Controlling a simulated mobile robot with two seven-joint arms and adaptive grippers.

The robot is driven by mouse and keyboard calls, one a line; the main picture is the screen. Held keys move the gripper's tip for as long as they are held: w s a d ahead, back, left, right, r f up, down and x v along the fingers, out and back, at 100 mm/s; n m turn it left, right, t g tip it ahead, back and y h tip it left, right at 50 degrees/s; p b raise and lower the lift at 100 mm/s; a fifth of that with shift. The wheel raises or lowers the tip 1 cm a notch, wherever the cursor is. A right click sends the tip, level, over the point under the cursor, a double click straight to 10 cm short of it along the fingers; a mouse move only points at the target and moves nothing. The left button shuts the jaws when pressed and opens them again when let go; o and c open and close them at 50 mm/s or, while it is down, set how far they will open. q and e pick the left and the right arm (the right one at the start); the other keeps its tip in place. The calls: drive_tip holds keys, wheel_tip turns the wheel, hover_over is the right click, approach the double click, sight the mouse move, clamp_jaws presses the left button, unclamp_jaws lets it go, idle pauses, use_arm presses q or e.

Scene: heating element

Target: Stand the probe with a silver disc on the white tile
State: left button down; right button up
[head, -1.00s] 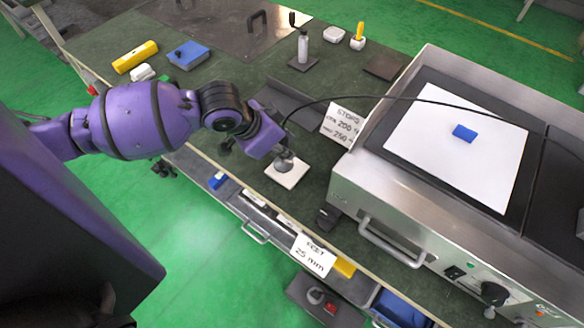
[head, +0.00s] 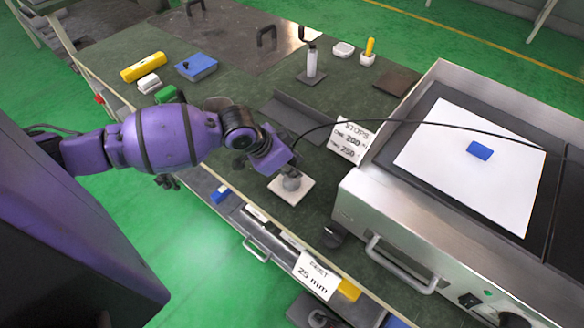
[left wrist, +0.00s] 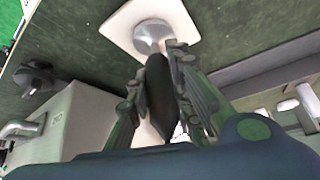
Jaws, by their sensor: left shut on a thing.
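My left gripper (head: 284,165) is shut on the dark handle of the probe (left wrist: 158,92). The probe's silver disc (head: 291,182) is at its lower end, over the white tile (head: 294,199). In the left wrist view the disc (left wrist: 152,36) overlaps the tile (left wrist: 116,22), towards one side of it. The disc looks on or very close to the tile; I cannot tell for sure whether it touches. A black cable runs from the probe to the right. My right gripper is not in view.
A steel heater (head: 345,208) with a white sheet (head: 440,160) and blue block (head: 479,149) stands right of the tile. A sign (head: 352,140) stands behind the tile. A dark angled rail (head: 300,118) lies behind the gripper. The bench's front edge is close to the tile.

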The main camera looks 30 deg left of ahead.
use_arm(q)
drive_tip(key=shift+f, duration=0.15)
drive_tip(key=c, duration=1.6)
unclamp_jaws()
drive_tip(key=shift+o, duration=0.2)
drive_tip(key=p+v, duration=0.2)
drive_tip(key=v, duration=1)
